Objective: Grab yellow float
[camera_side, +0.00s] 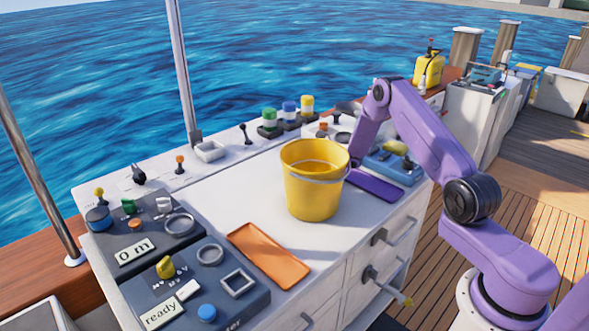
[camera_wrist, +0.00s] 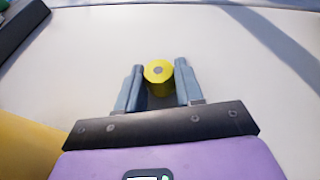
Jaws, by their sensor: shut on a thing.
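In the wrist view, the yellow float (camera_wrist: 158,84), a short cylinder with a grey spot on its top, sits between the two grey fingers of my gripper (camera_wrist: 159,70). The fingers are shut on it from left and right. White worktop shows around it; I cannot tell whether the float touches it. In the side view, my arm reaches down behind the yellow bucket (camera_side: 313,190), which hides my gripper and the held float.
The bucket also shows at the wrist view's lower left (camera_wrist: 25,150), close to my gripper. An orange tray (camera_side: 268,256) and dark control panels (camera_side: 190,290) lie in front. Green, blue and yellow-topped pieces (camera_side: 288,112) stand at the back. A blue tray (camera_side: 393,165) is at right.

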